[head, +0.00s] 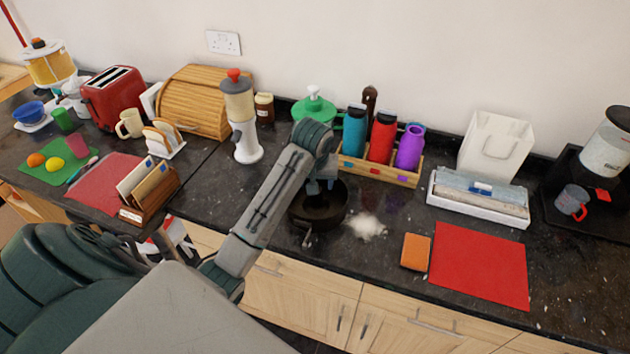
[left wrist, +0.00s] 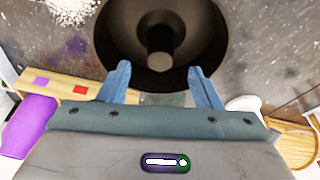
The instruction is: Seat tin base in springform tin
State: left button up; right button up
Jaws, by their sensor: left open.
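The dark round springform tin (head: 335,217) stands on the counter near its front edge, with a small latch on its near side. In the left wrist view the tin (left wrist: 104,40) is seen from above, and a dark upright tube (left wrist: 160,62) stands at its middle. The tube looks like part of the tin base inside, but whether that base lies flat is hard to tell. My left gripper (head: 321,186) is over the tin; its blue fingers (left wrist: 158,78) are open and apart, with the tube just beyond and between their tips. My right gripper is not in view.
A wooden crate (head: 380,172) with bottles stands close behind the tin. White powder (head: 367,225) lies right of it, then an orange pad (head: 415,252) and a red mat (head: 478,265). A white grinder (head: 246,140) stands to the left. The counter's front edge is close.

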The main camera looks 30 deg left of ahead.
pick_arm(q)
jog(key=shift+v, duration=1.65)
